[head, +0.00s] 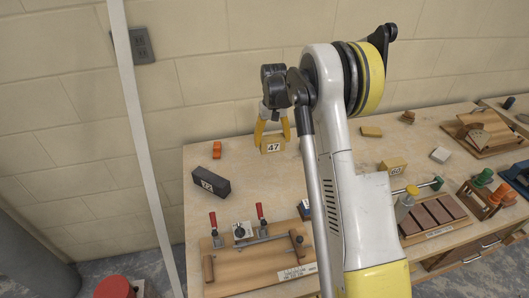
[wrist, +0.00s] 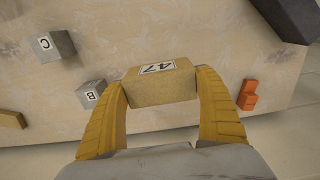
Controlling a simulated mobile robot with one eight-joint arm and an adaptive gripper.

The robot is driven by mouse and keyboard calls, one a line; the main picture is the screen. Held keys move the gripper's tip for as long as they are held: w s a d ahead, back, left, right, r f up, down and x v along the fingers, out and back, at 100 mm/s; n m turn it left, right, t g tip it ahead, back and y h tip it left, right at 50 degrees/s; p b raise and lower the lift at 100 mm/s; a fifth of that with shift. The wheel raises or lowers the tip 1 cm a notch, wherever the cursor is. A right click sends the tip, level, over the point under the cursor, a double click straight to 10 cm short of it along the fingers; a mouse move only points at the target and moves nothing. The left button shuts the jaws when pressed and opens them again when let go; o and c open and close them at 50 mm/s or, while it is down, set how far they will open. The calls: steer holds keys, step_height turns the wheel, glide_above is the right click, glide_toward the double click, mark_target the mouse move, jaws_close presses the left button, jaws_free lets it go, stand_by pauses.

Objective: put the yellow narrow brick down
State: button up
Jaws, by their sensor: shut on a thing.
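The yellow narrow brick (head: 272,148), labelled 47, is between the two yellow fingers of my gripper (head: 272,138) near the back left of the workbench. In the wrist view, the fingers of my gripper (wrist: 161,86) press on both ends of the brick (wrist: 160,88), and its label faces up in the picture. I cannot tell whether the brick touches the bench top or hangs just above it.
An orange piece (head: 217,150) and a dark block (head: 211,181) lie left of the brick. Grey blocks B (wrist: 91,94) and C (wrist: 57,46) show in the wrist view. A wooden clamp board (head: 240,281) is at the front. Bare bench top (head: 252,192) lies between.

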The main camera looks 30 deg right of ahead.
steer(key=w+a+f, duration=0.1)
steer(key=w, duration=0.1)
steer(key=w+a+f+b, duration=0.1)
steer(key=w+a+f, duration=0.1)
steer(key=shift+w+a+f, duration=0.1)
steer(key=shift+w+f, duration=0.1)
steer(key=shift+w, duration=0.05)
steer(key=shift+f, duration=0.15)
step_height(320, 180, down, 4)
steer(key=shift+w+r+b, duration=0.1)
steer(key=shift+b, duration=0.7)
steer(key=shift+r, duration=0.1)
